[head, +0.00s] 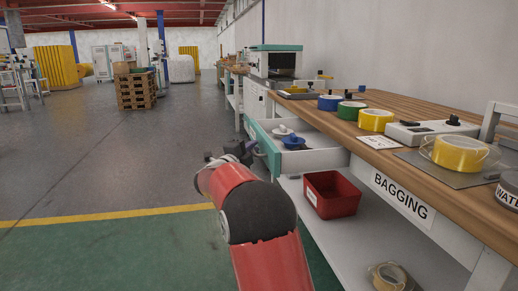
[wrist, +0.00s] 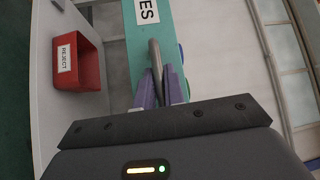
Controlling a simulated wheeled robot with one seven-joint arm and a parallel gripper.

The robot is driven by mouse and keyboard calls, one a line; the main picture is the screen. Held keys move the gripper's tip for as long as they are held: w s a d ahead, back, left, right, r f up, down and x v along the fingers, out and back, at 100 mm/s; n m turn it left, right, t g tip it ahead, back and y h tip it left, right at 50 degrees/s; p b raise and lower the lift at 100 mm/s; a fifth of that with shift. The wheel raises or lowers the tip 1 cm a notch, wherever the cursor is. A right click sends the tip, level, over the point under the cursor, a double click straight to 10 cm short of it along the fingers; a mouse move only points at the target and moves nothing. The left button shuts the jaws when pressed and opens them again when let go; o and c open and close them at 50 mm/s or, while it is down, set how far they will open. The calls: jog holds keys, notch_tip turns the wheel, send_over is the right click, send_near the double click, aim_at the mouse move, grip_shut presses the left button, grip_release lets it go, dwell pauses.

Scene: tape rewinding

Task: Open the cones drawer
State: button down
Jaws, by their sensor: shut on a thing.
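The cones drawer has a teal front (head: 262,142) and stands pulled out from under the bench. A white cone (head: 283,131) and a blue cone (head: 293,142) show inside it. In the wrist view, the teal front (wrist: 137,50) carries a white label ending in "ES" (wrist: 146,11). My gripper (wrist: 160,88) is shut on the grey drawer handle (wrist: 155,55), its purple fingers on either side of it. In the head view, my gripper (head: 240,152) is at the drawer front, small and partly hidden by my red arm.
A red bin (head: 332,194) sits on the lower shelf (head: 345,240); its "REJECT" label shows in the wrist view. The wooden benchtop (head: 420,157) holds yellow, green and blue tape rolls. Floor left of the drawer is clear.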

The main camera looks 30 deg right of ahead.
jog(key=shift+f, duration=0.1)
jog(key=c, duration=1.8)
grip_release()
jog(key=shift+o, duration=0.2)
jog(key=shift+a, duration=0.1)
jog(key=v, duration=0.7)
jog(key=shift+s+a, duration=0.2)
jog(key=shift+a, duration=0.1)
